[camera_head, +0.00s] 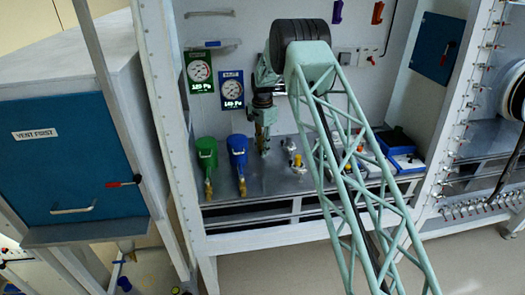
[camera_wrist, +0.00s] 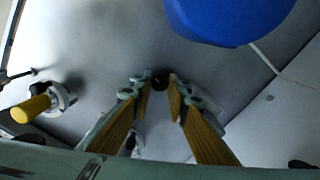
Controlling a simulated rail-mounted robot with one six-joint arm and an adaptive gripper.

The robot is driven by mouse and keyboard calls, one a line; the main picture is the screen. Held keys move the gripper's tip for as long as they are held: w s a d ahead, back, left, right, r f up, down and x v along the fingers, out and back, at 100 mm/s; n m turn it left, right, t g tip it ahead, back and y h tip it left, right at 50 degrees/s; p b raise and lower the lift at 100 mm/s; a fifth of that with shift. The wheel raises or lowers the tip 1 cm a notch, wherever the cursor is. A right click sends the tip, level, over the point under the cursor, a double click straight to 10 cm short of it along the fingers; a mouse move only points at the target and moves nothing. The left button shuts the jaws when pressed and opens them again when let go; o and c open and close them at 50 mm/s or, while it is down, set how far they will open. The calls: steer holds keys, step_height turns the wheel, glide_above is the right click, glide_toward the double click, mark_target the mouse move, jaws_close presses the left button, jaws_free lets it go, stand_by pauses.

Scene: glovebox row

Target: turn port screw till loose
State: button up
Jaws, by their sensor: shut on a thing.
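My gripper (camera_head: 262,151) points down at the grey metal shelf, just right of the blue-handled fitting. In the wrist view its two yellow-padded fingers (camera_wrist: 160,92) are closed in on a small dark round thing, apparently the port screw (camera_wrist: 160,77). Only its dark end shows between the fingertips; the rest is hidden. In the head view the screw is hidden by the gripper. I cannot tell how loose the screw is.
A blue fitting (camera_head: 238,152) stands close beside my gripper, with a green fitting (camera_head: 206,153) further left. A yellow-tipped fitting (camera_wrist: 34,108) stands on the other side. Blue trays (camera_head: 402,162) sit at the shelf's right. Two gauges (camera_head: 231,90) hang on the back wall.

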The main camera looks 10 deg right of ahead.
steer(key=n, duration=0.6)
steer(key=shift+b, duration=0.35)
steer(key=n, duration=1.1)
steer(key=shift+b, duration=0.35)
steer(key=n, duration=2.4)
steer(key=shift+n, duration=2.5)
